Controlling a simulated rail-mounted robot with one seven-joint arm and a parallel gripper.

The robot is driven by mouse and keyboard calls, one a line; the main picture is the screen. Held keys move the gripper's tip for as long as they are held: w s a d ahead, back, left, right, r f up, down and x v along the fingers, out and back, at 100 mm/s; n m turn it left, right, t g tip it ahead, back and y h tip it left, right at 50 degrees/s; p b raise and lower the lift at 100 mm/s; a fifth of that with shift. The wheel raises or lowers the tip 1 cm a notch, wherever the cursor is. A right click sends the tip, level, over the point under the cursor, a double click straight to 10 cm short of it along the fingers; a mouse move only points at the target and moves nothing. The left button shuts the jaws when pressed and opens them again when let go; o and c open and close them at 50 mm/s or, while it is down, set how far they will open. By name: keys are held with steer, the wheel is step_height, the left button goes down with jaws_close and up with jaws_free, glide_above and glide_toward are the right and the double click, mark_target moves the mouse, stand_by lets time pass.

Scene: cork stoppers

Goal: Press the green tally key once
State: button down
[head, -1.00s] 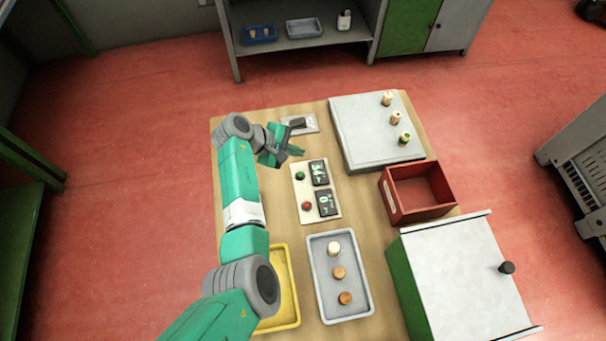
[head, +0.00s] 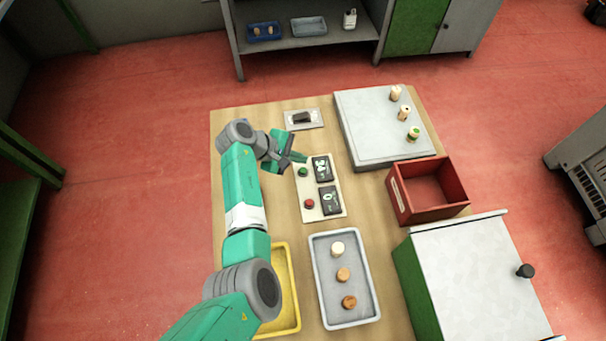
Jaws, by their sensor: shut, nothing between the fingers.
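The green tally key (head: 303,172) is a round button at the upper left of a pale panel (head: 333,213). A dark display (head: 321,168) sits to its right. A red key (head: 309,203) with its own display (head: 331,200) is lower on the same panel. My gripper (head: 303,158) is shut and empty. Its fingertips are just above the green key in the picture, at the panel's top edge. I cannot tell how high they are or whether they touch anything. The green key shows uncovered.
A grey tray (head: 316,288) with three stoppers and a yellow tray (head: 291,327) lie in front. A small plate (head: 316,124) with a dark block (head: 302,117) lies behind.

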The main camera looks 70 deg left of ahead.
steer(key=shift+f+b, duration=0.55)
steer(key=shift+f, duration=0.95)
steer(key=shift+f, duration=0.1)
stand_by(0.6)
steer(key=shift+f, duration=0.35)
steer(key=shift+f+b, duration=0.45)
steer(key=shift+b, duration=0.05)
stand_by(0.4)
stand_by(0.4)
steer(key=shift+r+p, duration=0.9)
steer(key=shift+p, duration=0.05)
step_height(320, 180, up, 5)
steer(key=p, duration=0.5)
